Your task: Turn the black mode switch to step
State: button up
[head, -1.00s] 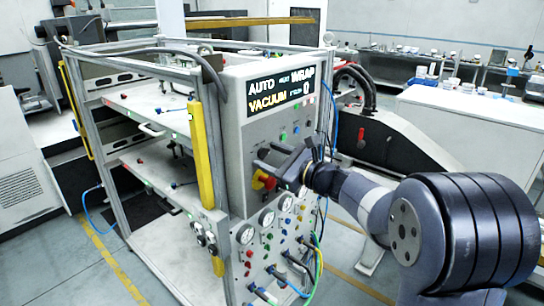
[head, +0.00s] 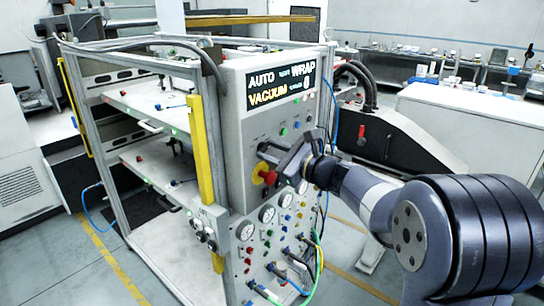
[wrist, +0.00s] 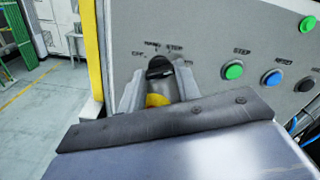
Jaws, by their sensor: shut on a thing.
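The black mode switch (wrist: 159,66) is on the grey panel in the wrist view, between the two fingers of my gripper (wrist: 157,88). Small labels arc above it; one at its upper right reads STEP. My gripper is shut on the switch, and the fingers hide its sides. I cannot tell exactly which label it points to. In the head view my gripper (head: 271,154) reaches the panel front from the right, just above a red button (head: 268,177); the switch is hidden there.
Below the switch, a yellow part (wrist: 157,100) shows between the fingers. To its right are a green button (wrist: 232,70), a blue button (wrist: 271,78) and a black button (wrist: 304,84). A display (head: 281,86) is above; gauges (head: 267,213) and hoses are below.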

jog(key=n+b, duration=0.2)
jog(key=b, duration=0.1)
jog(key=n+b, duration=0.1)
jog(key=b, duration=0.2)
jog(key=shift+f+n+b, duration=0.35)
jog(key=shift+f+n, duration=0.05)
jog(key=n+b, duration=0.3)
jog(key=b, duration=0.1)
jog(key=shift+r+b, duration=0.15)
jog(key=shift+b, duration=0.15)
jog(key=shift+r+n+b, duration=0.15)
jog(key=shift+n+b, duration=0.35)
jog(key=shift+n, duration=0.1)
jog(key=o, duration=1)
jog(key=shift+r, duration=0.1)
jog(key=shift+c, duration=0.2)
jog(key=b+v, duration=0.2)
jog(key=v, duration=0.9)
